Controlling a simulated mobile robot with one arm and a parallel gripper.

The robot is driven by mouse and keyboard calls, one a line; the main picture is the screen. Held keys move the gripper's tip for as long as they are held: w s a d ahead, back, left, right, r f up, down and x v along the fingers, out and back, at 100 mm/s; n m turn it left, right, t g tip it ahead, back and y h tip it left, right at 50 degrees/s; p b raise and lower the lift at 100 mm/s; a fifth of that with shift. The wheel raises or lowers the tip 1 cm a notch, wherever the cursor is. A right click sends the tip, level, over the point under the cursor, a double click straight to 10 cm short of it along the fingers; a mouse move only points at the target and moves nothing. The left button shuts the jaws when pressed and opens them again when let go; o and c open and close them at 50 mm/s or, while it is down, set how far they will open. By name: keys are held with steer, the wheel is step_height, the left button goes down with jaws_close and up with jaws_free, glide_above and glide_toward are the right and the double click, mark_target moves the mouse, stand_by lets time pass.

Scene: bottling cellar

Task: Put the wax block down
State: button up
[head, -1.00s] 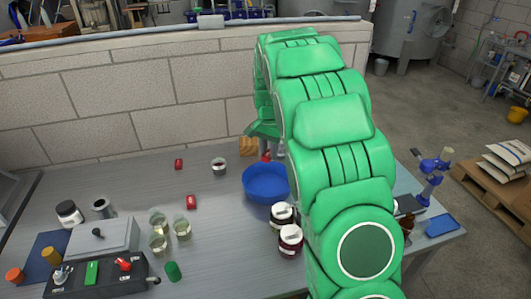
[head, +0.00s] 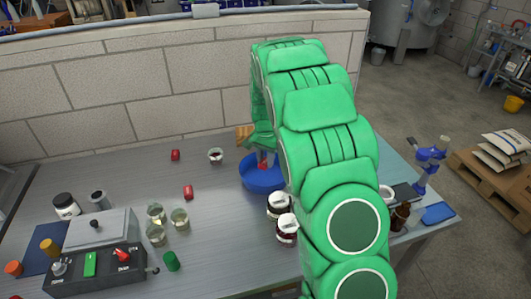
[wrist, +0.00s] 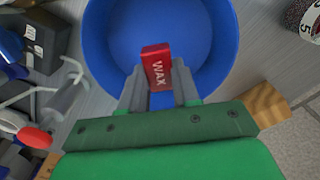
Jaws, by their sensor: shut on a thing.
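My gripper (wrist: 158,88) is shut on a red wax block (wrist: 157,67) with white "WAX" lettering. In the wrist view the block stands out between the fingers over the inside of a blue bowl (wrist: 100,40). In the head view the gripper (head: 263,154) is partly behind my green arm, and the block (head: 263,161) shows as a small red patch at the blue bowl (head: 262,182). Whether the block touches the bowl's floor I cannot tell.
A small jar (head: 215,156) and several glass beakers (head: 156,213) stand to the left. A wooden piece (head: 244,135) is beside the gripper. A grey control box (head: 95,270) is at front left.

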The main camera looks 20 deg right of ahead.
mark_target(265, 160)
steer(key=shift+f, duration=1.4)
steer(key=o, duration=1.1)
steer(key=shift+w+r, duration=0.1)
steer(key=shift+r, duration=3.45)
